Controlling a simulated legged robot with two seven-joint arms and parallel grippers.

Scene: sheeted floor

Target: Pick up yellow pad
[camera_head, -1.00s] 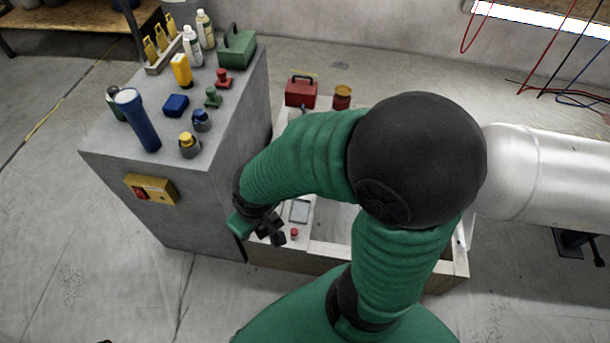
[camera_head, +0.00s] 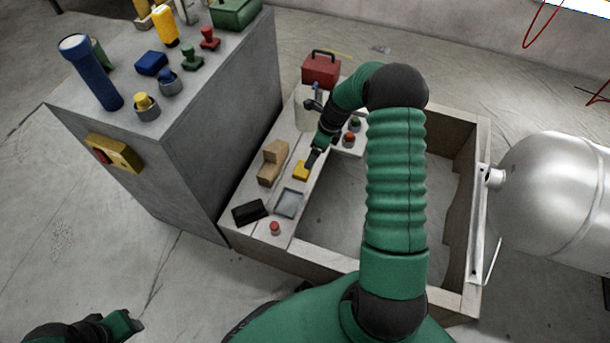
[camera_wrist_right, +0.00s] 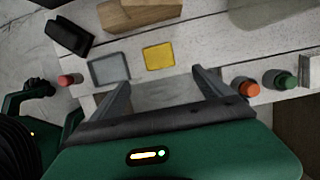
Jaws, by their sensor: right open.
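The yellow pad (camera_head: 301,171) is a small flat square lying on the wooden ledge of the frame, beside a grey tray. In the right wrist view the yellow pad (camera_wrist_right: 158,56) lies just beyond and between the fingers, clear of them. My right gripper (camera_head: 312,160) is at the pad's upper right in the head view, above the ledge; in the wrist view the right gripper (camera_wrist_right: 160,88) has its two fingers spread with nothing between them. My left gripper (camera_head: 135,322) is at the bottom left, over the floor, its jaws too small to read.
Around the pad are a wooden block (camera_head: 272,163), a grey tray (camera_head: 289,203), a black object (camera_head: 250,212) and a red button (camera_head: 275,228). Orange and green knobs stand on the right. A grey cabinet (camera_head: 190,165) stands left; a silver tank (camera_head: 555,190) stands right.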

